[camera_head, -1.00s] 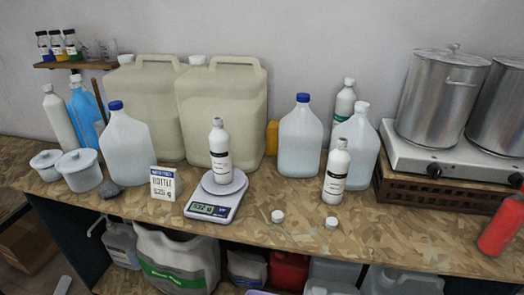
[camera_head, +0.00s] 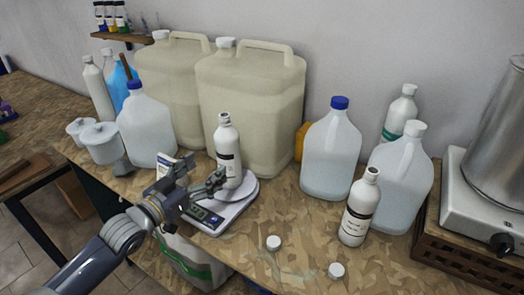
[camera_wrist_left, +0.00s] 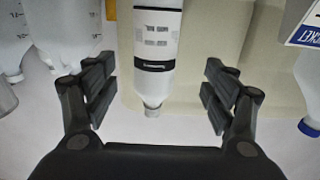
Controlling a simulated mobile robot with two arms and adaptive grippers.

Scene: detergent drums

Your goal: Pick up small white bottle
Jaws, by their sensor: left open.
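A small white bottle (camera_head: 228,150) with a black-banded label stands upright on the round plate of a kitchen scale (camera_head: 237,212). A similar small white bottle (camera_head: 358,208) stands on the worktop farther right. My left gripper (camera_head: 207,186) is at the scale, just left of the first bottle. It is open and empty. In the left wrist view the picture is upside down, and the bottle (camera_wrist_left: 156,45) appears between the open fingers, its neck pointing down. I cannot tell whether a finger touches it. My right gripper is not in view.
Large cream jugs (camera_head: 255,105) stand behind the scale. A blue-capped jug (camera_head: 150,125) is left, and another (camera_head: 332,150) is right. A partly hidden sign (camera_head: 170,163) is beside my gripper. A hot plate with a pot (camera_head: 497,130) stands far right.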

